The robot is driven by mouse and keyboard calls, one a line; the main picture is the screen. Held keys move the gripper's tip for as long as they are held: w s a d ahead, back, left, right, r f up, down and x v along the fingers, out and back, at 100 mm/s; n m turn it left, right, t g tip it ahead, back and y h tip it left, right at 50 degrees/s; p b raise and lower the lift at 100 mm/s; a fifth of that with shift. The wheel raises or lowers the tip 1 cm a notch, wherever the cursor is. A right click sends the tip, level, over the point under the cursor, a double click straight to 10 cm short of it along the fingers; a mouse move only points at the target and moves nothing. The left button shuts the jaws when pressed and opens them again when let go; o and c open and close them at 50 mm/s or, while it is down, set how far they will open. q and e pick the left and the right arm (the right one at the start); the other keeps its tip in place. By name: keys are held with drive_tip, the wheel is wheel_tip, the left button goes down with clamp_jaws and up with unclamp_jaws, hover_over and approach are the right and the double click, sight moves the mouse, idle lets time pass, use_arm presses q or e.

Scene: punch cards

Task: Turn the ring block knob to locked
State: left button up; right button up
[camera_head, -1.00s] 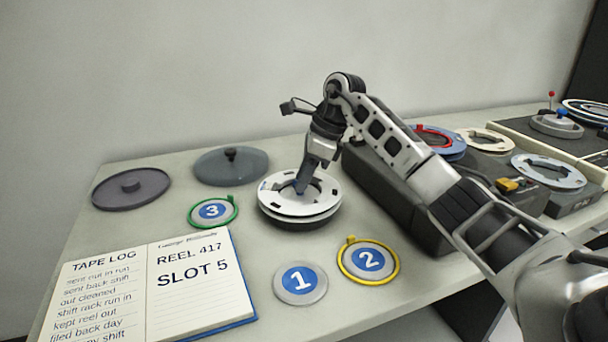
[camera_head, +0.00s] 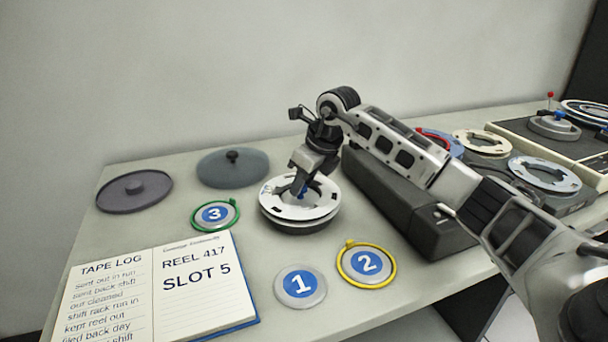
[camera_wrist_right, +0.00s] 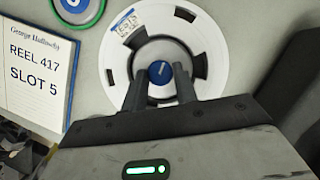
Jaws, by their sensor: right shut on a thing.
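A white reel (camera_head: 275,206) with dark slots and a small label lies on a dark round base on the table. It also shows in the right wrist view (camera_wrist_right: 216,62). A round blue knob (camera_wrist_right: 160,72) stands at its centre, between my finger tips. My right gripper (camera_head: 302,190) reaches down into the reel's opening and is shut on the blue knob. Its two dark fingers show in the right wrist view (camera_wrist_right: 160,88), one on each side of the knob. No locked mark is readable. My left gripper is out of view.
Numbered discs 1 (camera_head: 300,287), 2 (camera_head: 366,264) and 3 (camera_head: 214,214) lie around the reel, near an open log book (camera_head: 200,300). Two dark lids (camera_head: 150,192) (camera_head: 250,168) lie behind. A long dark case (camera_head: 390,195) stands close on the right, with more reels (camera_head: 545,175) beyond.

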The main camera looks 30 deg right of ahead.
drive_tip(key=m+h+p, duration=0.1)
drive_tip(key=m, duration=0.2)
drive_tip(key=shift+a+r+m, duration=0.1)
drive_tip(key=shift+a+m, duration=0.05)
drive_tip(key=shift+m, duration=0.25)
drive_tip(key=shift+a+m+h, duration=0.15)
drive_tip(key=shift+m+h, duration=0.75)
drive_tip(key=shift+m, duration=0.9)
drive_tip(key=o, duration=1)
drive_tip(key=shift+c, duration=0.2)
drive_tip(key=v, duration=1.6)
drive_tip(key=shift+a, duration=0.1)
